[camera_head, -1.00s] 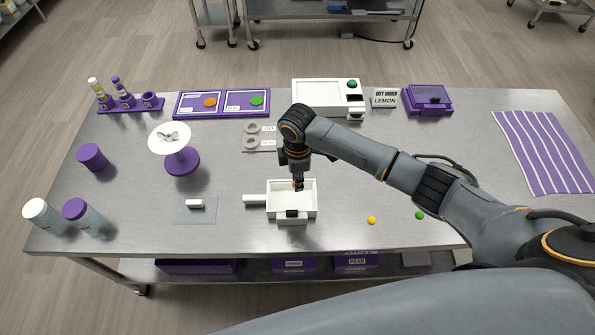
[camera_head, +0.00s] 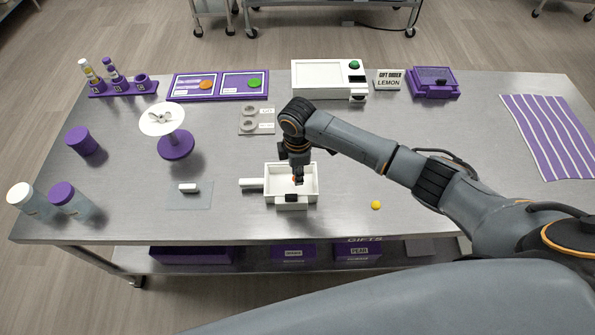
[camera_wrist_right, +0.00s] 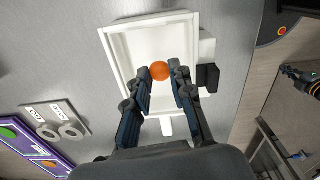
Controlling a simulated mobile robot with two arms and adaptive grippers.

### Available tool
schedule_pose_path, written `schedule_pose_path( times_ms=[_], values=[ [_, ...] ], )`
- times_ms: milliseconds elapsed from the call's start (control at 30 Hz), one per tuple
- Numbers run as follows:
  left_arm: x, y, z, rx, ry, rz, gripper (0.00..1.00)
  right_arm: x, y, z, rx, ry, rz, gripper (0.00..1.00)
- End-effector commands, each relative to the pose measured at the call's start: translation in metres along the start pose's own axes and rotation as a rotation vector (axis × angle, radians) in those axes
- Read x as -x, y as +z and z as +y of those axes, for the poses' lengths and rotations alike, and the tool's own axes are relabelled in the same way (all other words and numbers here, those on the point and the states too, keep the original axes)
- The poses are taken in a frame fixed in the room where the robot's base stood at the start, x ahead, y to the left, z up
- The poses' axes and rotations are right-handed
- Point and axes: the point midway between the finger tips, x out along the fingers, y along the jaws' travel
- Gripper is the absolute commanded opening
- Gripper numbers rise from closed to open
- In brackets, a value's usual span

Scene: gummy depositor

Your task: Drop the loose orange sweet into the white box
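The white box (camera_head: 313,196) is an open tray with a side handle on the front middle of the table. My right gripper (camera_head: 298,181) points down into it. In the right wrist view, the round orange sweet (camera_wrist_right: 160,71) sits between the fingertips of the right gripper (camera_wrist_right: 161,76), touched on both sides, with the box (camera_wrist_right: 119,63) behind it. The sweet looks a little above the box floor, though the exact gap is hard to tell. My left gripper is not in view.
A yellow sweet (camera_head: 376,205) lies right of the box. A small mat (camera_head: 200,203) with a white block is on the left, near a purple stand (camera_head: 176,146) with a white top. A white machine (camera_head: 322,79) and purple sorting boards (camera_head: 221,85) stand at the back.

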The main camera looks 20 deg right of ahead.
Motion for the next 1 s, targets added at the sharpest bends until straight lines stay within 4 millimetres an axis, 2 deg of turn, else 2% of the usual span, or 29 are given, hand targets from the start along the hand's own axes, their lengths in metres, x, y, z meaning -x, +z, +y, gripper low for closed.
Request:
schedule_pose_path(
  times_ms=[33, 100, 133, 400, 533, 667, 1000],
  values=[
    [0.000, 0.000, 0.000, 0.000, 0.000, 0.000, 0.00, 0.000, 0.000, 0.000, 0.000, 0.000, 0.000, 0.30],
    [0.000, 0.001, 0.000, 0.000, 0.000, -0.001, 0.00, 0.000, 0.000, 0.000, 0.000, 0.000, 0.000, 0.45],
    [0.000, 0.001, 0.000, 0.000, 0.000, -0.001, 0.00, 0.000, 0.000, 0.000, 0.000, 0.000, 0.000, 0.49],
    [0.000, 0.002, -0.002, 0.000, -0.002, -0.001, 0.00, 0.000, 0.000, 0.000, 0.000, 0.000, 0.000, 0.49],
    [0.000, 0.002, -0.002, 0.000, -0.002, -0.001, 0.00, 0.007, 0.000, 0.001, 0.000, 0.001, 0.001, 0.49],
    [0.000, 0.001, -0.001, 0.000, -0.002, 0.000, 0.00, 0.028, 0.000, 0.001, 0.000, 0.003, 0.002, 0.49],
    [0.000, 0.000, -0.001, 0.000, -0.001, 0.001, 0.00, 0.098, 0.000, 0.001, 0.001, 0.004, 0.002, 0.49]
  ],
)
